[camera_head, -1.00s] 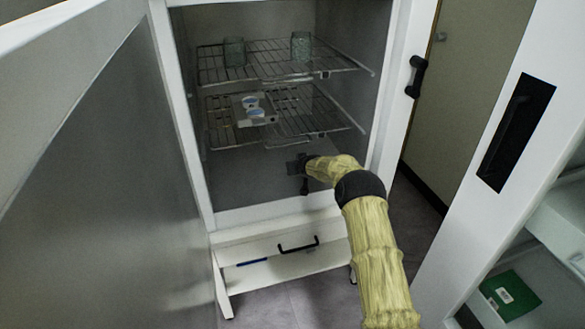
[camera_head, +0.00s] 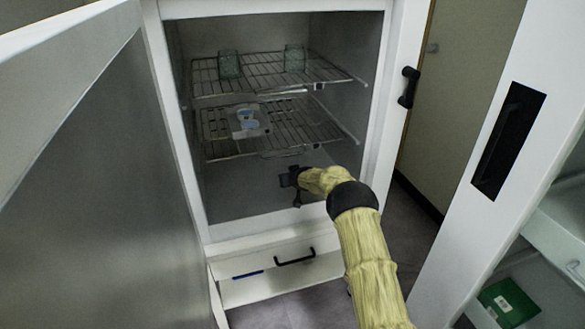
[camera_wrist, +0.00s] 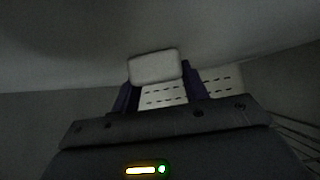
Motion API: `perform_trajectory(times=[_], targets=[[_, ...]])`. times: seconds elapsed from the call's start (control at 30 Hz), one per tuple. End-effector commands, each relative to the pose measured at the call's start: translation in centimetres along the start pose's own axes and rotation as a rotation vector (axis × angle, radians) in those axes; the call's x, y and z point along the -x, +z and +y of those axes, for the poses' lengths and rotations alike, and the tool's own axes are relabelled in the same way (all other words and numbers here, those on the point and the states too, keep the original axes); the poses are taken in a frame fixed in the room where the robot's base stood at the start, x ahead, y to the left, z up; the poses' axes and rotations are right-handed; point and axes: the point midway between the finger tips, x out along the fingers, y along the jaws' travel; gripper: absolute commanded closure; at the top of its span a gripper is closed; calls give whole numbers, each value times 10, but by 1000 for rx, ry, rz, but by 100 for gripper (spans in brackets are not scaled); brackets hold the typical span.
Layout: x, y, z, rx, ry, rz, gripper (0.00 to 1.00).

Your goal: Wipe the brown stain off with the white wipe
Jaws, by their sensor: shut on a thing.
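My gripper (camera_head: 291,181) reaches through the open front of the freeze dryer (camera_head: 250,243), low in the chamber and below the lower rack. In the wrist view my gripper (camera_wrist: 155,95) is shut on the white wipe (camera_wrist: 154,67), a pale rounded block held between the two dark fingers. The wipe is too small or hidden to make out in the head view. No brown stain can be made out in either view.
An upper wire rack (camera_head: 265,72) holds two glass vessels (camera_head: 229,64). A lower wire rack (camera_head: 290,122) holds a tray with small items (camera_head: 248,120). The open door (camera_head: 90,190) stands at left. A drawer with a black handle (camera_head: 295,257) is below the chamber.

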Motion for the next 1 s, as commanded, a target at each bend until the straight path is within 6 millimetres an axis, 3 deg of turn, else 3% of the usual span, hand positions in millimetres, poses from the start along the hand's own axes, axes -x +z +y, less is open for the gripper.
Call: perform_trajectory(times=[0.2, 0.63, 1.0], targets=[[-2, 3, -17, 1, -2, -3, 83], [-2, 4, -20, 1, -1, -3, 83], [-2, 4, -46, 1, -1, -1, 83]])
